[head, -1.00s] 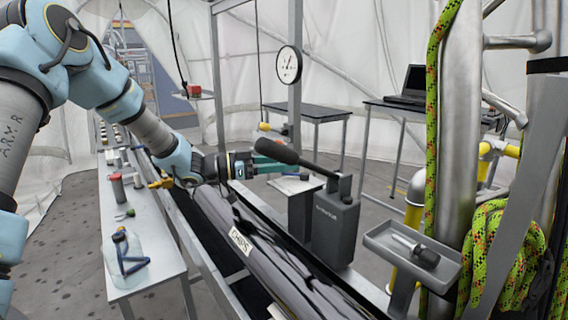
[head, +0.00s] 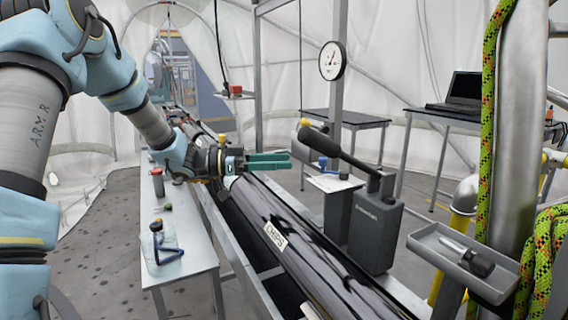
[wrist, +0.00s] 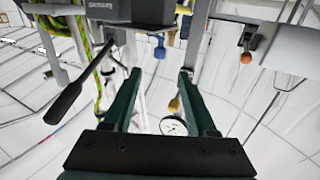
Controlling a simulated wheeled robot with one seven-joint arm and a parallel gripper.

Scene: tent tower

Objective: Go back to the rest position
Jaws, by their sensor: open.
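My gripper (head: 286,161) has green fingers and is held out over the long black tube (head: 290,245) marked "CHIPS". In the head view its fingers point right, towards the dark lever of a grey box-shaped device (head: 374,235). A gap lies between the fingertips and that device. In the wrist view the two fingers of my gripper (wrist: 158,75) stand apart with nothing held between them. The grey device (wrist: 135,10) also shows upside down at the top of the wrist view, with its dark lever (wrist: 62,103) to the left of the fingers.
A grey tray (head: 462,262) with a screwdriver stands at the right. A round gauge (head: 332,61) hangs on a post. A laptop (head: 460,95) sits on a back table.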

